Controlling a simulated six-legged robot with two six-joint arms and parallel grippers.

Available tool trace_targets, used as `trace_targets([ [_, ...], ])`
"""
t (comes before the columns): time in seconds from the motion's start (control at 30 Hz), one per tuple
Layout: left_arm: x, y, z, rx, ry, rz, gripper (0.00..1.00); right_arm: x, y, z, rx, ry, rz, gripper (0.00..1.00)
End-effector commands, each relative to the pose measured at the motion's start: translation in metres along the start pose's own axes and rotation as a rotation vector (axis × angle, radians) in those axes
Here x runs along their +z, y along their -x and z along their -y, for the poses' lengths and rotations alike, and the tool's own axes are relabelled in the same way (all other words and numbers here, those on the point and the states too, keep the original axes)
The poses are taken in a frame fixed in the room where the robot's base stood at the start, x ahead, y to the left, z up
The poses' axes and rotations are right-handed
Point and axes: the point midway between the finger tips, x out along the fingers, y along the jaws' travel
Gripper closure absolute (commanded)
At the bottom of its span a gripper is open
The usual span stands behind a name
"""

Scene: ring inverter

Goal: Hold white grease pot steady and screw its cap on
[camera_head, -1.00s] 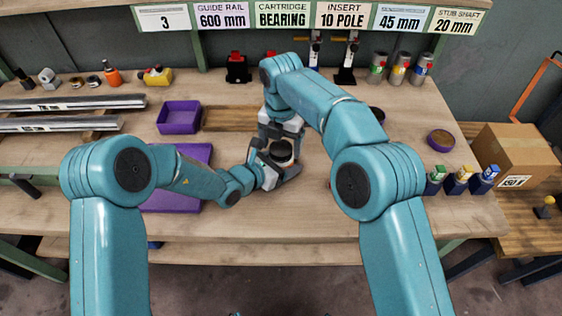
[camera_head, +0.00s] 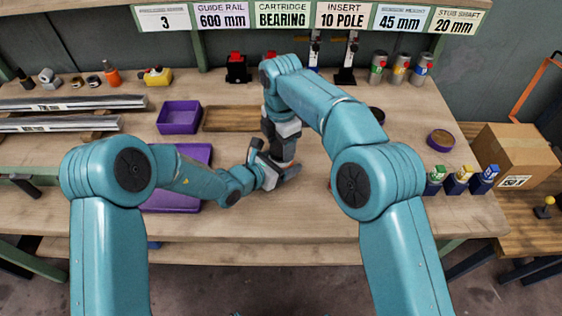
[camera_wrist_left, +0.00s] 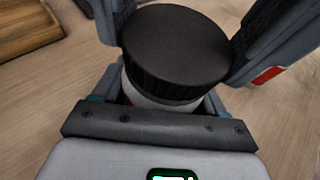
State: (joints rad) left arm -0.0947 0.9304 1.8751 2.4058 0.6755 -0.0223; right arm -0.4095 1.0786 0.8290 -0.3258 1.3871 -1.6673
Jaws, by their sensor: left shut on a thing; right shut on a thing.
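The white grease pot (camera_wrist_left: 158,102) stands upright in the left wrist view, mostly hidden under its black ribbed cap (camera_wrist_left: 178,45). The cap sits on top of the pot and looks level; I cannot tell how far it is threaded. My left gripper (camera_head: 280,170) is shut on the pot's body, its fingers low on both sides below the cap. My right gripper (camera_head: 284,155) comes down from above and is shut on the cap; its dark pads flank the cap in the left wrist view. In the head view the grippers hide pot and cap.
A purple bin (camera_head: 180,117) and a wooden tray (camera_head: 231,118) lie behind my left arm. A purple mat (camera_head: 175,203) lies under that arm. Cans, small bottles and a cardboard box (camera_head: 514,155) are at the right. The bench front near the centre is clear.

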Motion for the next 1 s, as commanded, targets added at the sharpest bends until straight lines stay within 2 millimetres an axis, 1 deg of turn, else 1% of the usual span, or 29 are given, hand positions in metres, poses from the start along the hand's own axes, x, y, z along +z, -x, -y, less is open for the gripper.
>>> trace_targets([
  [0.1, -0.0002, 0.0001, -0.0006, 0.001, 0.002, 0.000, 1.00, 0.0000, -0.0003, 0.0003, -0.001, -0.305, 0.001, 0.76],
  [0.2, -0.0002, 0.0001, -0.0006, 0.002, 0.002, 0.000, 1.00, -0.0001, -0.0004, 0.0003, -0.002, -0.537, 0.001, 0.76],
  [0.3, -0.0002, 0.0001, -0.0007, 0.002, 0.003, 0.000, 1.00, -0.0001, -0.0005, 0.0003, -0.002, -0.706, 0.002, 0.76],
  [0.4, -0.0002, 0.0001, -0.0007, 0.002, 0.003, 0.000, 1.00, -0.0001, -0.0006, 0.0003, -0.002, -0.801, 0.002, 0.76],
  [0.47, -0.0002, 0.0001, -0.0007, 0.002, 0.003, 0.000, 1.00, -0.0001, -0.0006, 0.0003, -0.002, -0.826, 0.002, 0.76],
  [0.73, -0.0002, 0.0001, -0.0009, 0.002, 0.003, 0.000, 1.00, -0.0002, -0.0006, 0.0004, -0.003, -0.832, 0.002, 0.76],
  [0.77, -0.0002, 0.0001, -0.0009, 0.002, 0.003, 0.000, 1.00, -0.0002, -0.0006, 0.0005, -0.003, -0.832, 0.002, 0.33],
  [0.8, -0.0002, 0.0001, -0.0009, 0.002, 0.003, 0.000, 1.00, -0.0002, -0.0006, 0.0005, -0.003, -0.832, 0.002, 0.20],
  [0.83, -0.0002, 0.0001, -0.0009, 0.002, 0.003, 0.000, 1.00, -0.0002, -0.0006, 0.0004, -0.003, -0.832, 0.002, 0.14],
  [1.0, -0.0002, 0.0000, -0.0007, 0.002, 0.002, 0.000, 1.00, -0.0005, -0.0009, 0.0004, -0.003, -0.831, 0.002, 0.14],
])
